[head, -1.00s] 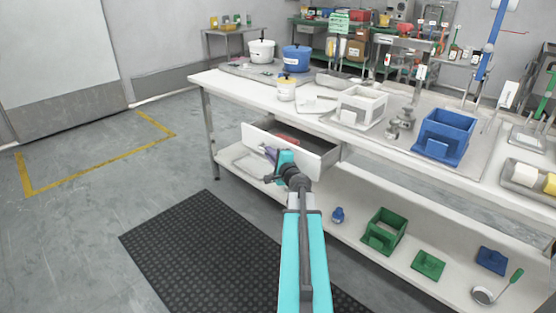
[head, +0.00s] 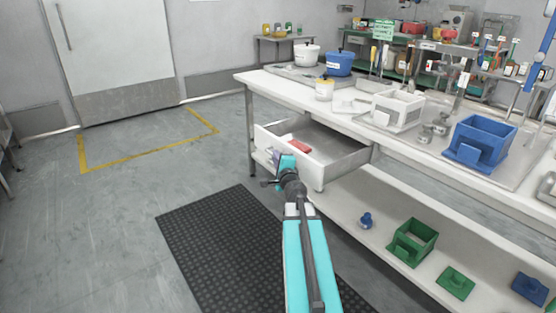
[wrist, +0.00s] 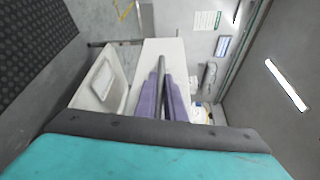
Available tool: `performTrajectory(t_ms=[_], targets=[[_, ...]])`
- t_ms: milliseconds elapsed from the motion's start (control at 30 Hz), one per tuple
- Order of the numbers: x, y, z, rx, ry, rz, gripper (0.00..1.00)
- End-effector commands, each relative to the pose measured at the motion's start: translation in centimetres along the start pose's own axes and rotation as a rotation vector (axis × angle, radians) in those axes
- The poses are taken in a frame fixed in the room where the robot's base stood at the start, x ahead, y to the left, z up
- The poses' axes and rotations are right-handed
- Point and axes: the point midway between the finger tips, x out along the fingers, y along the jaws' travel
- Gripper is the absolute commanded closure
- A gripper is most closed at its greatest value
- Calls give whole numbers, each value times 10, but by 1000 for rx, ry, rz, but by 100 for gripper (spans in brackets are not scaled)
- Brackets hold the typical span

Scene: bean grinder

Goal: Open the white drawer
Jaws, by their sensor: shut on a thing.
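The white drawer (head: 318,176) sticks well out from under the left part of the white table in the head view, its grey inside showing. My gripper (head: 277,157) is at the drawer's front face. In the wrist view, the purple fingers of my gripper (wrist: 161,100) are closed on the drawer's grey bar handle (wrist: 161,64), with the white front panel (wrist: 172,52) behind it. A red object (head: 300,146) lies inside the drawer. In the head view the handle is hidden by my gripper.
The white table (head: 268,84) carries a white pot (head: 307,56), a blue pot (head: 339,65) and a blue box (head: 484,140). The lower shelf (head: 345,208) holds green boxes (head: 412,241). A black mat (head: 215,240) lies on the open floor in front.

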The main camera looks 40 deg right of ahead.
Motion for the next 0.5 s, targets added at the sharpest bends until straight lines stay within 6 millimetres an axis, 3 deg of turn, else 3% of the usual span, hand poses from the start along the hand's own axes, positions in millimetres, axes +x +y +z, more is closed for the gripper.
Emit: performTrajectory(t_ms=[367,400,500], targets=[[-1,2,2,0,1,2,100],[-1,2,2,0,1,2,86],[0,2,1,0,1,2,72]])
